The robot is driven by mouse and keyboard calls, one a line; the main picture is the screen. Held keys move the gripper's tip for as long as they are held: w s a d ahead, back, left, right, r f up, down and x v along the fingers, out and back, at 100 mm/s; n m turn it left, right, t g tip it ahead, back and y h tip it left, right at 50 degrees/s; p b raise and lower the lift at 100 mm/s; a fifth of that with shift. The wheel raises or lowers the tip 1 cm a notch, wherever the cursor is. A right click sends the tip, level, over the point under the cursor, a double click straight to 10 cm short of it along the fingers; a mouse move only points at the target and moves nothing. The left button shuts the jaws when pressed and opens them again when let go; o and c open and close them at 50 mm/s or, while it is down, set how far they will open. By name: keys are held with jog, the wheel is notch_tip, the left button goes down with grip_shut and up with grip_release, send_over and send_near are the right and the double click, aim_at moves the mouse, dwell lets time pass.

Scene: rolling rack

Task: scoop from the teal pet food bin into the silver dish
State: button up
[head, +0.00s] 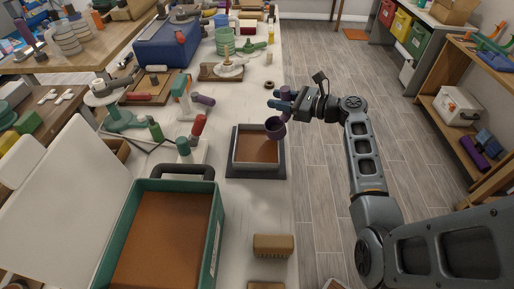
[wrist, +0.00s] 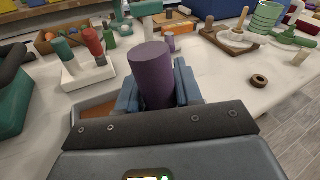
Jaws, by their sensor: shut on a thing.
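The teal pet food bin (head: 172,185) stands at the front left, its white lid (head: 62,200) open to the left and brown food inside. The square silver dish (head: 256,167) sits on a dark mat (head: 282,172), with brown food across its floor. My gripper (head: 283,103) is shut on the purple scoop (head: 275,126) above the dish's back right corner. The scoop's cup looks tilted over the dish; its contents cannot be seen. In the wrist view, a purple cylinder of the scoop (wrist: 150,70) stands between the blue fingers, and the dish (wrist: 84,104) is mostly hidden.
A holder with red and green handled tools (head: 190,150) stands left of the dish. A tan block (head: 272,245) lies at the front. A dark ring (head: 268,85) and a wooden board (head: 220,73) lie behind. The floor right of the table is clear.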

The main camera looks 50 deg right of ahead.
jog(key=shift+r+p, duration=1)
jog(key=shift+r, duration=0.4)
jog(key=shift+c, duration=0.4)
notch_tip(320, 180, up, 4)
jog(key=shift+r, duration=0.15)
jog(key=shift+m+t+y, duration=0.4)
jog(key=shift+m+t, duration=0.4)
jog(key=shift+m, duration=0.4)
jog(key=s+a+r, duration=0.3)
jog(key=s, duration=0.6)
jog(key=shift+s+a, duration=0.15)
jog(key=shift+a, duration=0.25)
